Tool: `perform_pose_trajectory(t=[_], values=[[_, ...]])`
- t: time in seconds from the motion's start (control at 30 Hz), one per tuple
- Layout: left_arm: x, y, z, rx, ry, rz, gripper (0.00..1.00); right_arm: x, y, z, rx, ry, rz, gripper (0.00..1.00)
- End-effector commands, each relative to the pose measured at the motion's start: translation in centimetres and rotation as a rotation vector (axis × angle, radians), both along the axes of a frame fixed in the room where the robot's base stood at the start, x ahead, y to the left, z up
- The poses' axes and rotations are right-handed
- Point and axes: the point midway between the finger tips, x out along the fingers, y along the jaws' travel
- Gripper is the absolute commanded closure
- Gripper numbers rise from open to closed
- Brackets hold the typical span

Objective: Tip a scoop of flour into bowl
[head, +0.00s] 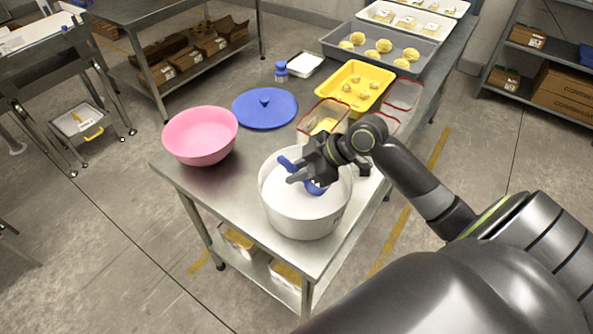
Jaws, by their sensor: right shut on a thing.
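A pink bowl (200,136) stands upright near the left edge of the steel table; the part of its inside that shows looks empty. A white tub (303,216) with white flour (277,187) in it stands at the near corner. My right gripper (291,172) is over the tub, shut on the blue handle of a scoop (316,188). The scoop's blue head is low inside the tub, at the flour; the gripper hides part of it, so I cannot tell how much it holds. My left gripper is not in view.
A blue lid (265,108) lies flat behind the bowl and tub. A yellow tray (355,87), clear containers (322,117), a grey tray (384,50) of dough pieces and a blue-handled brush (281,70) are farther back. Bare steel table (230,180) lies between bowl and tub.

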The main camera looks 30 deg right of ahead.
Motion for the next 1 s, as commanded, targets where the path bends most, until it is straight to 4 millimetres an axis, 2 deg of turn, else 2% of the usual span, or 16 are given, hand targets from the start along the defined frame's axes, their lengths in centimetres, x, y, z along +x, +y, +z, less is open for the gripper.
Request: perform_pose_trajectory(t=[0.03, 1.0], values=[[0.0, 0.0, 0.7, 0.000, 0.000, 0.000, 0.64, 0.0, 0.0, 0.8, 0.000, -0.001, 0.001, 1.00], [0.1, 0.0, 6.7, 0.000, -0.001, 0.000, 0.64, 0.0, 0.0, 7.5, 0.000, -0.001, 0.001, 1.00]])
